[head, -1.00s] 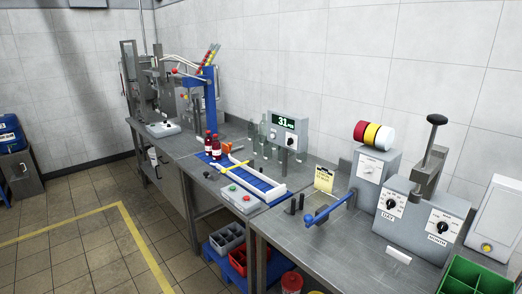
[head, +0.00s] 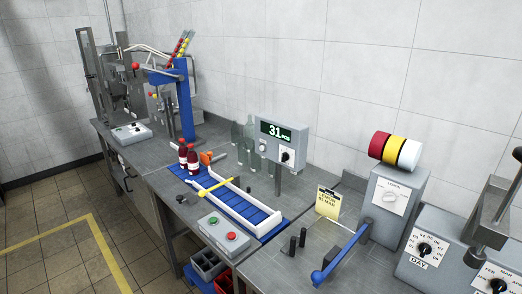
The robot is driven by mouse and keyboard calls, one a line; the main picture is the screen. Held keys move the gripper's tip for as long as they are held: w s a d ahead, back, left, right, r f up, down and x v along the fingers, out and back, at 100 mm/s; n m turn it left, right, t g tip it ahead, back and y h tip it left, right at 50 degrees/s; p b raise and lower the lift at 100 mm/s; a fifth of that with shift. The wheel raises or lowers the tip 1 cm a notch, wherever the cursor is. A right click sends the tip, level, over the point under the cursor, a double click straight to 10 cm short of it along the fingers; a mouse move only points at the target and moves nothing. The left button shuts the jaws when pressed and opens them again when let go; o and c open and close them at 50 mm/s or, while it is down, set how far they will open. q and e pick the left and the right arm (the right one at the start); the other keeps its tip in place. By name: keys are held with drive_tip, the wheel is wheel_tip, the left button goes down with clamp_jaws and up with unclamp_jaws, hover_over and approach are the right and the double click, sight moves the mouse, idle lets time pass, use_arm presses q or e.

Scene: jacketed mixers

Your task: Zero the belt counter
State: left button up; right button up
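The belt counter (head: 282,140) is a grey box on a post behind the blue belt. Its green display reads 31 PCS. Below the display it has a light round knob (head: 263,145) at left and a black-pointered knob (head: 286,156) at right. The blue belt (head: 238,208) has white rails and a yellow bar (head: 215,184) across it. Two dark red bottles (head: 188,157) with white labels stand at the belt's far left end. Neither of my grippers shows in the head view.
A control box (head: 223,233) with red and green buttons stands in front of the belt. To the right are a yellow note (head: 328,203), a blue lever (head: 340,255), a tape-roll device (head: 395,195) and a dial machine (head: 455,255). Clear bottles (head: 248,140) stand behind the belt, close to the counter.

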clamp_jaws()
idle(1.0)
